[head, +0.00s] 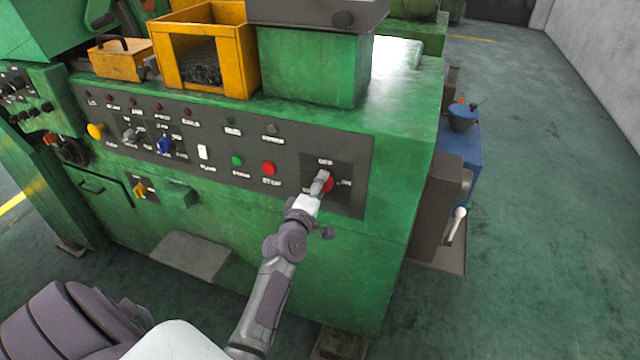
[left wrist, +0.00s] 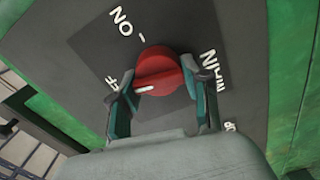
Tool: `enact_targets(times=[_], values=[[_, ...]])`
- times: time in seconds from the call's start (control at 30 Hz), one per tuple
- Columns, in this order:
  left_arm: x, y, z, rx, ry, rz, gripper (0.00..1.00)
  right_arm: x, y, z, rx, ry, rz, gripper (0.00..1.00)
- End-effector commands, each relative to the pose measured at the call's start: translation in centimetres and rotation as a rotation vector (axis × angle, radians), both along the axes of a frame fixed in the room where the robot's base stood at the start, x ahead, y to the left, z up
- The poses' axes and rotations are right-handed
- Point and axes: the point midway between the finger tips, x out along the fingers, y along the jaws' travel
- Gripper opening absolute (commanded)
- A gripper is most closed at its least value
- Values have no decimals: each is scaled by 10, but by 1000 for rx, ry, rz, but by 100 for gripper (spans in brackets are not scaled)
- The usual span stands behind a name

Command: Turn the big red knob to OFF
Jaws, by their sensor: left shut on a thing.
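The big red knob (head: 328,185) sits on the dark plate at the right end of the machine's panel. In the left wrist view the knob (left wrist: 158,68) carries a white mark, which points left toward a label partly hidden by a finger; "FF" shows of it. "ON" with a short dash stands at the upper left of the knob, and "MAIN" at its right. My left gripper (left wrist: 163,97) is shut on the knob, one finger at each side; in the head view the gripper (head: 318,188) covers part of the knob. My right gripper is not in view.
Left of the knob are a red button (head: 268,168), a green button (head: 237,160), a white switch (head: 203,152) and a blue knob (head: 166,146). Yellow boxes stand on top of the green machine. A grey box with a lever (head: 455,225) juts out at its right side. The floor at right is mostly clear.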

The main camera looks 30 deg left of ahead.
Motion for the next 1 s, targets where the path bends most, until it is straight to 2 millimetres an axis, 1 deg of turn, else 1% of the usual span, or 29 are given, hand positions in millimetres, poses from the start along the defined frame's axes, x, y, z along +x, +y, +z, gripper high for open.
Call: enact_targets(times=[0.2,0.4,0.93,0.97,1.0], values=[[0,0,-1,-117,-27,0,13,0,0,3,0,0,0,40],[0,0,-1,-176,-41,0,13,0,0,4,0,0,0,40],[0,0,-2,-198,-47,0,13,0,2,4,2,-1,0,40],[0,0,-2,-198,-47,0,49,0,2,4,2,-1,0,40],[0,0,-2,-198,-47,0,56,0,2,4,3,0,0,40]])
